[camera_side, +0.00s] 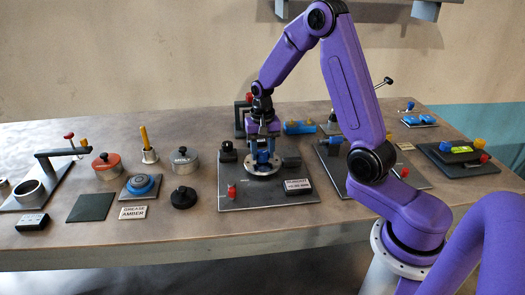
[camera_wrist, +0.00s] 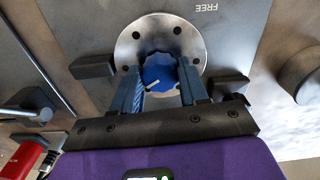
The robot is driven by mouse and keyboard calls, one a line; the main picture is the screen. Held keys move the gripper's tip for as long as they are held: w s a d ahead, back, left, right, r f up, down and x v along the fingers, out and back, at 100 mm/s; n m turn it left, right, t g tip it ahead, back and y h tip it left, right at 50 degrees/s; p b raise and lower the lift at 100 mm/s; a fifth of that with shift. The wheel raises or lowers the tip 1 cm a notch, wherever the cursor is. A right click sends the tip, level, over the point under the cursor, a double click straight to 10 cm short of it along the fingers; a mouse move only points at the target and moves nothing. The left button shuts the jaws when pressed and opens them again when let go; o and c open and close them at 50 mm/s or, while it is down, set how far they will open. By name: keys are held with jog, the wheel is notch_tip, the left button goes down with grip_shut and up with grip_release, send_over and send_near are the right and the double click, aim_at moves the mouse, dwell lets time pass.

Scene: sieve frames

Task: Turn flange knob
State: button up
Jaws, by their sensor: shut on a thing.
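The blue flange knob (camera_wrist: 160,72) sits in the middle of a round silver flange (camera_wrist: 128,47) with dark bolt holes. A short white mark shows on its top. My gripper (camera_wrist: 164,70) is shut on the knob, one blue-grey finger on each side. In the side view my gripper (camera_side: 262,160) points straight down over the flange (camera_side: 254,171), which lies on a grey plate (camera_side: 256,199). There the fingers and wrist largely hide the knob. The word FREE (camera_wrist: 207,7) is printed on the plate.
Dark blocks flank the flange closely, left (camera_wrist: 93,66) and right (camera_wrist: 231,86). A black knob (camera_side: 227,152), a red part (camera_side: 232,192) and a label block (camera_side: 298,186) are on the same plate. Lidded pots (camera_side: 185,160) stand left; another fixture (camera_side: 462,155) is at right.

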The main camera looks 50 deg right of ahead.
aim_at(262, 153)
jog(key=shift+r, duration=0.1)
jog(key=o, duration=1.1)
jog(key=shift+c, duration=0.2)
notch_tip(262, 153, up, 17)
jog(key=shift+r, duration=0.2)
